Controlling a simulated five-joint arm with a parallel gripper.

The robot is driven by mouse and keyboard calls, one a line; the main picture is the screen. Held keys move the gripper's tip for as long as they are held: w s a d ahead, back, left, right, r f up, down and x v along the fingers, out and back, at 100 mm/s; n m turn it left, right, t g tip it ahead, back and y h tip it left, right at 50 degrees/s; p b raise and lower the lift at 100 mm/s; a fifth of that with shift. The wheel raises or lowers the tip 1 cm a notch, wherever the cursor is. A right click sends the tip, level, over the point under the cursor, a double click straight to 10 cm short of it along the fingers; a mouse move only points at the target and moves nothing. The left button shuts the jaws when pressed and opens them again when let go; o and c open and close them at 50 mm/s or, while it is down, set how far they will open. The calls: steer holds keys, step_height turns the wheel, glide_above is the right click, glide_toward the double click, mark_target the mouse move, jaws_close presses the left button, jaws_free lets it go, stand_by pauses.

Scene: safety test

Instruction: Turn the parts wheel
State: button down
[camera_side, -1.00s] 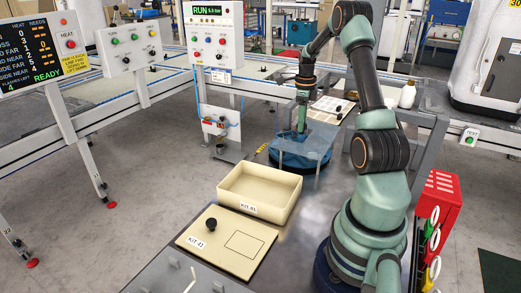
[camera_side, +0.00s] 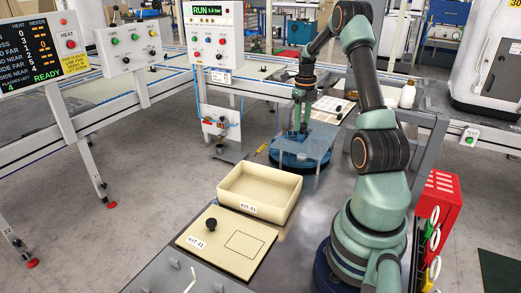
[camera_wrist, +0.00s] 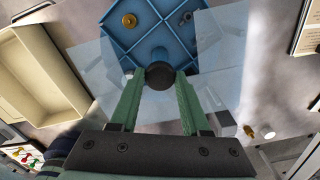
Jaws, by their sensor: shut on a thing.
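The parts wheel (camera_side: 284,158) is a blue round tray with raised dividers at the far end of the bench. In the wrist view the wheel (camera_wrist: 122,42) shows a brass ring (camera_wrist: 129,20) in one compartment and a grey metal part (camera_wrist: 186,17) in another. A clear cover (camera_side: 318,144) lies over part of it. My gripper (camera_side: 299,134) points down at the wheel's middle. In the wrist view my gripper (camera_wrist: 160,84) is shut on a dark round knob (camera_wrist: 160,74) at the wheel's centre. Part of the wheel is hidden by my fingers and the knob.
A cream open bin (camera_side: 258,190) and a flat cream KIT 41 board (camera_side: 226,243) with a black knob lie nearer on the bench. A red tool rack (camera_side: 438,205) stands at right. A white bottle (camera_side: 407,96) stands behind my arm. A panel reads RUN (camera_side: 208,11).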

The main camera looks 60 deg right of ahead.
steer(key=shift+r+m, duration=0.2)
steer(key=shift+m, duration=2)
steer(key=shift+c, duration=1.9)
jaws_free()
steer(key=shift+f, duration=0.1)
step_height(320, 180, up, 12)
